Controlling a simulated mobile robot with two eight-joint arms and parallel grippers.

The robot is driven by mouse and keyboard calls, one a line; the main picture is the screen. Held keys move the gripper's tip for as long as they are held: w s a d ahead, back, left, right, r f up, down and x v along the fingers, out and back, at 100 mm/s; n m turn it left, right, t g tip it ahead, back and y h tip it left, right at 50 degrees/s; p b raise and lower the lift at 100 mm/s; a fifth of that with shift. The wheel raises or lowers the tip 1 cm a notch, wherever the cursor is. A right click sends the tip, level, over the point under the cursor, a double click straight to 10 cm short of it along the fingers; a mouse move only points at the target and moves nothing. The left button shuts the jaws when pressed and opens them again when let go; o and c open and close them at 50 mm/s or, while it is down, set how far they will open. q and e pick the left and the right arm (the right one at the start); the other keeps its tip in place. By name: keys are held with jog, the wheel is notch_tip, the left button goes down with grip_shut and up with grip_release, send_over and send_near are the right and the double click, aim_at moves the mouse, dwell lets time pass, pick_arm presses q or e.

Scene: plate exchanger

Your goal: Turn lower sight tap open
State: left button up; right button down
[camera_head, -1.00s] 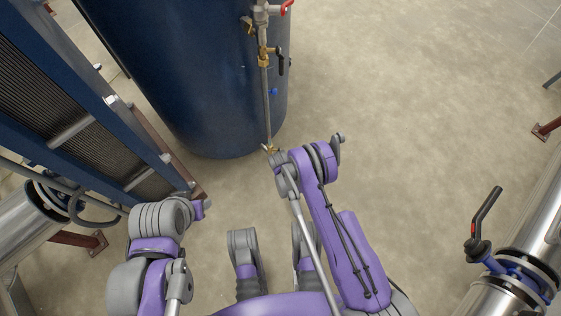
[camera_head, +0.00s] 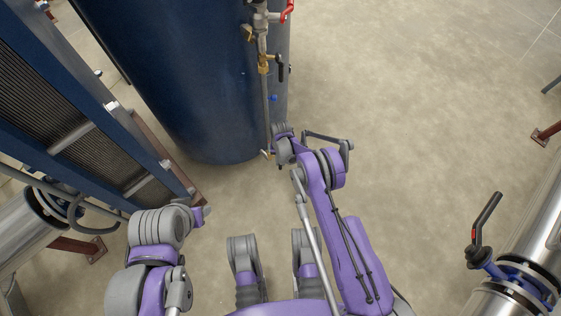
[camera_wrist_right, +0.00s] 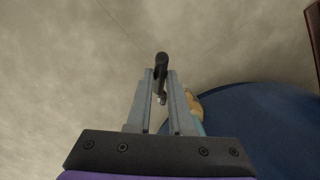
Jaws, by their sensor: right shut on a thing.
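The blue tank (camera_head: 190,80) carries a vertical sight pipe (camera_head: 265,105) on its right side. A small brass fitting, the lower sight tap (camera_head: 267,153), shows at the pipe's foot beside my right wrist. In the right wrist view, my right gripper (camera_wrist_right: 161,92) is shut on a black lever handle (camera_wrist_right: 161,62), whose end sticks out past the fingertips. A brass part (camera_wrist_right: 193,102) lies just right of the fingers, partly hidden. In the head view my right arm hides its own fingers and the lever. My left arm stays low at the left; its fingers do not show.
An upper tap with a black lever (camera_head: 281,68) and a red-handled valve (camera_head: 288,10) sit higher on the pipe. The plate exchanger (camera_head: 75,120) stands at left. A steel pipe with a black-levered valve (camera_head: 485,220) is at right. Open floor lies between.

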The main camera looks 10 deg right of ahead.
jog(key=c, duration=0.8)
grip_release()
notch_tip(320, 180, up, 11)
jog(key=w+p, duration=0.1)
jog(key=p, duration=0.1)
jog(key=shift+p, duration=0.35)
jog(key=shift+d+f, duration=0.1)
